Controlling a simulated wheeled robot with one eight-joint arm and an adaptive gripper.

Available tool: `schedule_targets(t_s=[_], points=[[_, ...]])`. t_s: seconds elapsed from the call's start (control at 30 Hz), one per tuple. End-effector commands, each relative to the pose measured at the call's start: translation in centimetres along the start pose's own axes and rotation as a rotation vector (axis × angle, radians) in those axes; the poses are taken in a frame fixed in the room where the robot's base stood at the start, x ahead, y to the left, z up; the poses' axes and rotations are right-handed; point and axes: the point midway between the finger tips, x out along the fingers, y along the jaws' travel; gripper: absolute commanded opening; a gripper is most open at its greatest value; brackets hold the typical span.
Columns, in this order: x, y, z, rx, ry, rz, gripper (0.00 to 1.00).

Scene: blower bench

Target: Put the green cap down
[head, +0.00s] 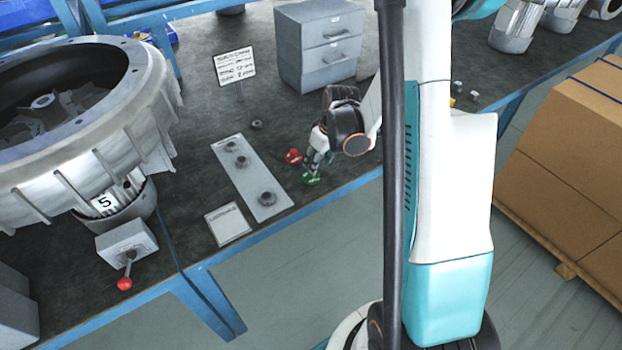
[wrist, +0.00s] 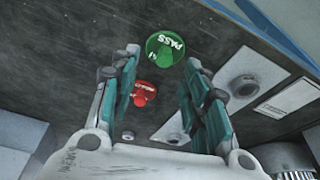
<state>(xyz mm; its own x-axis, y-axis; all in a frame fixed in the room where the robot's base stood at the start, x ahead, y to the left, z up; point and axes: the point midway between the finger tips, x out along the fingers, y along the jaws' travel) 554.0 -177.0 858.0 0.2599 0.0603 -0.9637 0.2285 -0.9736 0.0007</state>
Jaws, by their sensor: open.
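In the wrist view the cap shows between and just beyond the open fingertips (wrist: 162,64). I cannot tell whether a finger touches it. A red cap (head: 294,156) lies on the bench close by, also seen between the fingers in the wrist view (wrist: 145,90).
A pale plate (head: 250,181) with round grey fittings lies left of the caps, with a white card (head: 227,224) beside it. A small grey round part (head: 257,124) lies behind. Grey drawers (head: 318,45) stand at the back and a large blower housing (head: 75,120) at left.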

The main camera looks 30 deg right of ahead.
Motion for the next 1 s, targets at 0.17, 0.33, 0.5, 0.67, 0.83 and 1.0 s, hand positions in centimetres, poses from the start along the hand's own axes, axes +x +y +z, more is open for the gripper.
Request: schedule_targets(t_s=[0.17,0.33,0.5,0.67,0.83,1.0], points=[[1.0,0.0,0.0,0.0,0.0,0.0,0.42],[2.5,-0.3,-0.1,0.0,0.0,0.0,0.42],[5.1,-0.7,-0.2,-0.001,0.0,-0.001,0.42],[6.2,-0.7,-0.2,0.0,0.001,0.0,0.42],[6.1,-0.7,-0.2,0.0,0.0,-0.001,0.42],[6.1,-0.7,-0.2,0.0,0.0,-0.001,0.06]])
